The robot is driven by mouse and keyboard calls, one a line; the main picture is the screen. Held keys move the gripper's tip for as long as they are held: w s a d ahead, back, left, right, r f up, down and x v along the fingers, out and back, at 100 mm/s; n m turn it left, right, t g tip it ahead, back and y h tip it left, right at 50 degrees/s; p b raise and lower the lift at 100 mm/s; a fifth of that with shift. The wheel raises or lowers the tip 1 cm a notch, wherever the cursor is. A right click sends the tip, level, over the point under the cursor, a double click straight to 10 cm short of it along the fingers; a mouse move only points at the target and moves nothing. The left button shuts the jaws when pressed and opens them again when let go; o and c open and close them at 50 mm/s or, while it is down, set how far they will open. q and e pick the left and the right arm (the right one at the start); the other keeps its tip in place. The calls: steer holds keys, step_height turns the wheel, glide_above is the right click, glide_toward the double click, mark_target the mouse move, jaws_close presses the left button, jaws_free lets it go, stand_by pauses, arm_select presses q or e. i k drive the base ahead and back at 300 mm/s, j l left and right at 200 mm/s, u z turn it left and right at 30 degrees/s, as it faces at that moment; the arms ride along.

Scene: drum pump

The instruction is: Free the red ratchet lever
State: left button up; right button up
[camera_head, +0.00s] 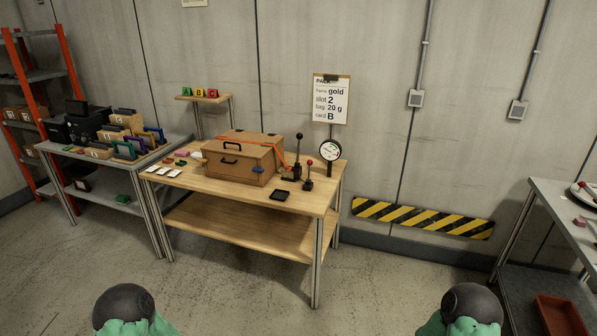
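A short lever with a red knob (308,163) stands upright on a small dark base near the right end of the wooden workbench (225,195). A taller black-knobbed lever (298,148) stands just behind and left of it. A brown case (236,164) with a dark front handle sits left of the levers. An orange strap (284,157) runs over the case and down towards the levers. I cannot tell how the strap end is held. Neither gripper shows; only green and black parts of my arms appear at the bottom edge.
A round gauge (330,151) stands right of the levers, and a black tray (280,195) lies in front. A clipboard sign (332,99) hangs behind. A cluttered side table (72,155) stands left, a grey table (566,205) right. The floor ahead is clear.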

mark_target(308, 162)
steer(key=i+j+z, duration=0.15)
steer(key=i, duration=0.3)
steer(key=i+l, duration=0.2)
steer(key=i, duration=0.3)
steer(key=i+l+u, duration=0.1)
steer(key=i+l, duration=0.15)
steer(key=i, duration=0.25)
steer(key=i+l, duration=0.25)
steer(key=i, duration=0.2)
steer(key=i+l, duration=0.25)
steer(key=i, duration=0.25)
steer(key=u, duration=0.05)
